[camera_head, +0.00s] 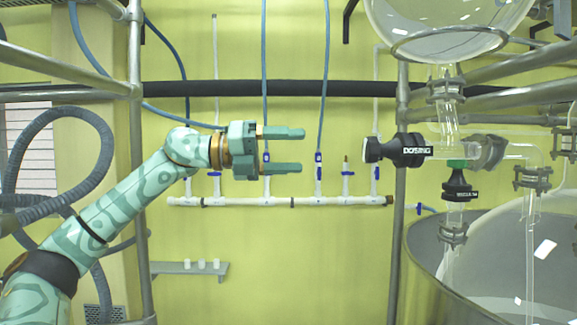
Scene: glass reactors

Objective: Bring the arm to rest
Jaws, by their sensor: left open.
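My left gripper (296,150) is at the middle of the head view, on the green patterned left arm that comes up from the lower left. Its two fingers are apart, one above the other, and point right. Nothing is between them. The fingertips are well to the left of the black valve handle marked "DOSING" (405,150), with a clear gap. My right gripper does not show.
A glass reactor with a round vessel (447,14), a second black valve handle (458,186) and a large vessel stands at the right. Metal frame posts (136,160) rise at left and right. A white manifold pipe (240,201) and a small shelf (190,268) are on the wall.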

